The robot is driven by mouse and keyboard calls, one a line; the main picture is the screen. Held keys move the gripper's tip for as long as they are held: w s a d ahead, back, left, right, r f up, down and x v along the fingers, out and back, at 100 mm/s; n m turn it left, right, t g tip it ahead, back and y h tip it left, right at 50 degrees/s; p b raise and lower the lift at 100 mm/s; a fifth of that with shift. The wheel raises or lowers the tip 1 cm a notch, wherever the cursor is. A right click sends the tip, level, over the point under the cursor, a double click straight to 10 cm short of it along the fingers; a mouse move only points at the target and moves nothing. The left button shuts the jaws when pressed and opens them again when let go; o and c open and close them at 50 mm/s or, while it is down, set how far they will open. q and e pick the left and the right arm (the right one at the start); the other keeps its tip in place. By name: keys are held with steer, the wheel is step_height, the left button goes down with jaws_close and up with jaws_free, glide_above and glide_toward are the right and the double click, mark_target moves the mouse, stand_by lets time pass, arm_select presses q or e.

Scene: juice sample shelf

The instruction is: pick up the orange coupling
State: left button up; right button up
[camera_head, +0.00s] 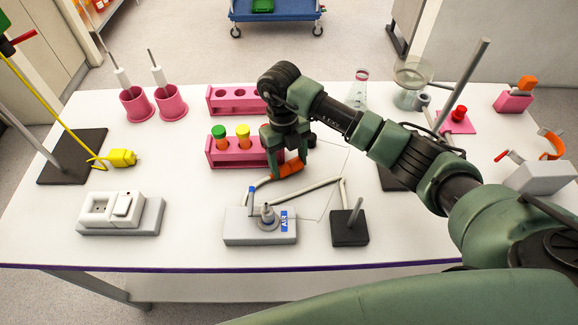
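The orange coupling (291,168) lies tilted near the middle of the table, joined to a beige hose (318,186). My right gripper (287,157) points down directly over the coupling, just in front of the pink test tube rack. Its dark fingers are at the coupling and partly cover it. I cannot tell whether they are closed on it or only around it. My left gripper is not in view.
A grey block marked AIR (240,229) stands in front, with a black block (350,229) to its right. The pink rack (222,157) with green-capped and yellow-capped tubes is close on the left. A white socket box (150,215) stands at front left.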

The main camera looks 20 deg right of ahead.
steer(key=shift+c, duration=0.7)
steer(key=shift+r, duration=0.1)
